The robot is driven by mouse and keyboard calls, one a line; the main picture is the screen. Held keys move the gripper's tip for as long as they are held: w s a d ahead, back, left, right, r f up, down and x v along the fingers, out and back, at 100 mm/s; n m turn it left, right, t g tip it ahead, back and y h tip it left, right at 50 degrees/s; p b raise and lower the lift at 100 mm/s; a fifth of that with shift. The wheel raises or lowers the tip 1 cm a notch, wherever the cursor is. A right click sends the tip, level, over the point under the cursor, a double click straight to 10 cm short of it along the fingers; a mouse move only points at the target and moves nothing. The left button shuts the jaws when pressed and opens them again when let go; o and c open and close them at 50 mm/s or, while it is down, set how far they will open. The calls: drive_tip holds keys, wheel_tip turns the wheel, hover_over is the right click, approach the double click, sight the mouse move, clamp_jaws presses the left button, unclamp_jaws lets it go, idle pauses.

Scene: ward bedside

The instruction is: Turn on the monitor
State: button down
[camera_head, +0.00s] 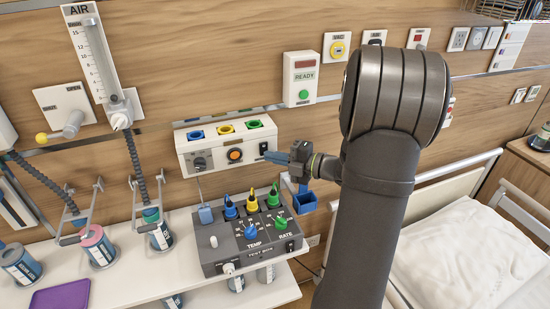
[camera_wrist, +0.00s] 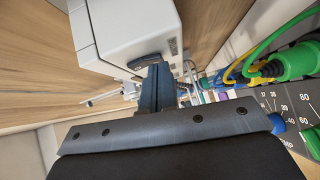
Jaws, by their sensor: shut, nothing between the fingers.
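A white box unit (camera_head: 222,137) is fixed to the wood wall, with blue, yellow and green sockets on top and a dark knob and orange button on its front. I take it as the monitor, but no label names it. In the wrist view its white casing (camera_wrist: 130,25) fills the upper middle, and a black rocker switch (camera_wrist: 146,60) sits on the face towards me. My gripper (camera_head: 270,157) is shut and empty at the box's right end. Its fingertips (camera_wrist: 157,72) overlap the switch's lower edge in the wrist view; I cannot tell whether they touch. The switch's position is unclear.
Below stands a grey test box (camera_head: 222,262) with coloured plugs and knobs, on a white shelf (camera_head: 130,250). A READY panel (camera_head: 301,78) is on the wall above. A bed (camera_head: 460,240) is at right.

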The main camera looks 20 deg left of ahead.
drive_tip(key=s+d+f, duration=0.1)
drive_tip(key=s+d, duration=0.1)
drive_tip(key=d, duration=1)
drive_tip(key=shift+s+d+f, duration=0.2)
drive_tip(key=shift+s+d, duration=0.15)
drive_tip(key=shift+a, duration=0.1)
drive_tip(key=a+r, duration=0.2)
drive_tip(key=a, duration=0.4)
drive_tip(key=shift+r, duration=0.15)
idle(0.6)
drive_tip(key=shift+s, duration=0.1)
